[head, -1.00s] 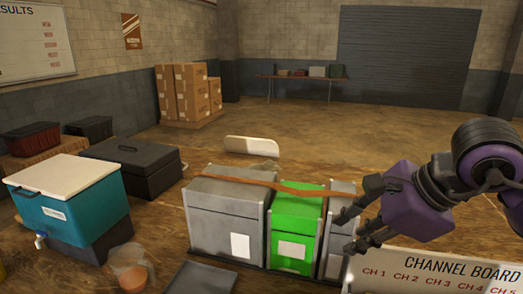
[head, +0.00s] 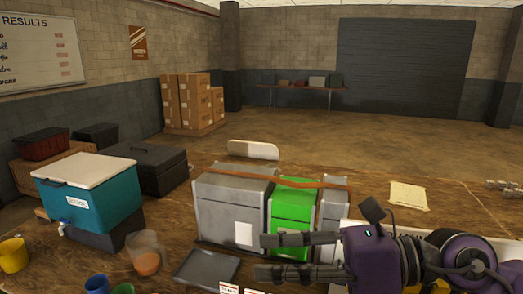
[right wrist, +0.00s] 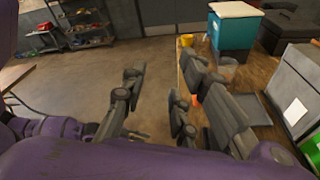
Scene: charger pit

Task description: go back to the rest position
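My right gripper (head: 262,256) is in the lower middle of the head view, with its fingers pointing left. Its two fingers are spread apart with nothing between them. They are in front of the green case (head: 291,212) and hide part of its lower front. In the right wrist view the fingers of the right gripper (right wrist: 158,88) are also apart and empty. My left gripper is not in either current view.
A grey case (head: 230,202) stands left of the green one, with a narrower grey case beyond it. A teal cooler (head: 105,205), dark tray (head: 207,267), clear cup (head: 146,258) and yellow mug (head: 13,254) are left. Paper (head: 409,196) lies on bare tabletop at right.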

